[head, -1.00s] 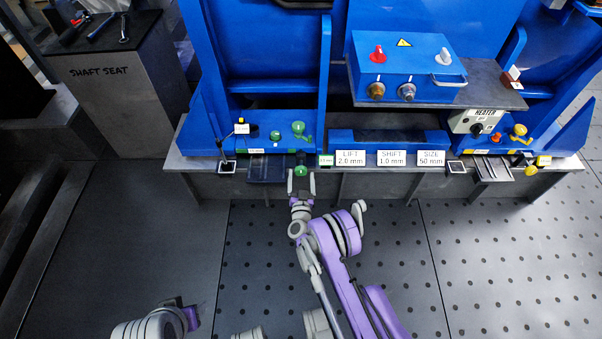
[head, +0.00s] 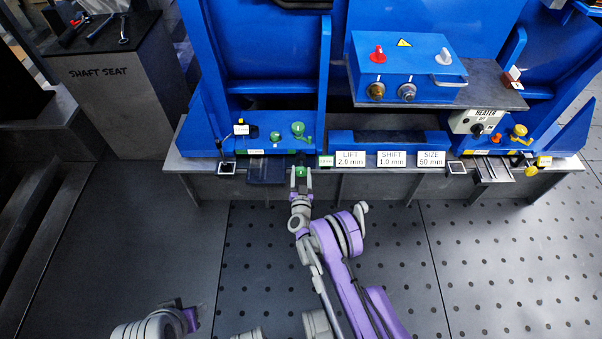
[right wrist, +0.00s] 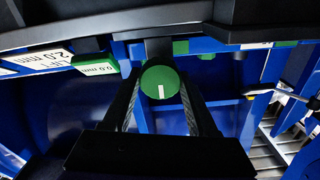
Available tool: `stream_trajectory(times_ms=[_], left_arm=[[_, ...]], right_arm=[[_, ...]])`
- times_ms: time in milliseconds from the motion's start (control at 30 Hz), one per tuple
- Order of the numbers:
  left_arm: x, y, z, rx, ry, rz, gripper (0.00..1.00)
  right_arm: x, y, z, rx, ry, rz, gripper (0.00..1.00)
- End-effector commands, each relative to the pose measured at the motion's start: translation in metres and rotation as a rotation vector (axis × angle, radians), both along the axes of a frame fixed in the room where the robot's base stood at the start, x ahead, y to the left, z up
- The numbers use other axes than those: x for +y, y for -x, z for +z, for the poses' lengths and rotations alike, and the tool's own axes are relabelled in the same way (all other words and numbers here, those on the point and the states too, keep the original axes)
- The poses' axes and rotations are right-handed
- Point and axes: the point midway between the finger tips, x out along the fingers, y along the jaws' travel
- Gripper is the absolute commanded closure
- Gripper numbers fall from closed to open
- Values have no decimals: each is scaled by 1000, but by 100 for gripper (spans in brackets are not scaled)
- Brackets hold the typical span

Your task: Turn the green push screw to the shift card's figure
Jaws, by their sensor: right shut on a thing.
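The green push screw (head: 301,170) sits at the front edge of the bench. In the right wrist view its round green face (right wrist: 160,77) has a white mark pointing down. My right gripper (head: 301,179) is shut on it, one finger on each side. A green readout beside it (right wrist: 96,66) reads 0.0 mm; it also shows in the head view (head: 326,161). The shift card (head: 391,158) reads SHIFT 1.0 mm. Part of my left arm's end (head: 188,317) shows at the bottom left, away from the bench; its finger opening is unclear.
The lift card (head: 350,158) and size card (head: 431,158) flank the shift card. A heater box (head: 477,121) and yellow knobs (head: 519,130) are at the right. A blue control box (head: 405,65) stands above. The floor before the bench is clear.

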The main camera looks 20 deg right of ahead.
Motion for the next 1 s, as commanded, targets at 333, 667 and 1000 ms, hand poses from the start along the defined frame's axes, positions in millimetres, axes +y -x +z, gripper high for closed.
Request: stream_trajectory(times_ms=[333, 667, 1000], left_arm=[[0, 0, 0, 0, 0, 0, 48], [0, 0, 1, 0, 0, 0, 48], [0, 0, 1, 0, 0, 0, 48]], right_arm=[[0, 0, 0, -13, -44, 0, 97], [-1, 1, 0, -75, -259, 0, 97], [-2, 1, -1, -164, -570, 0, 97]])
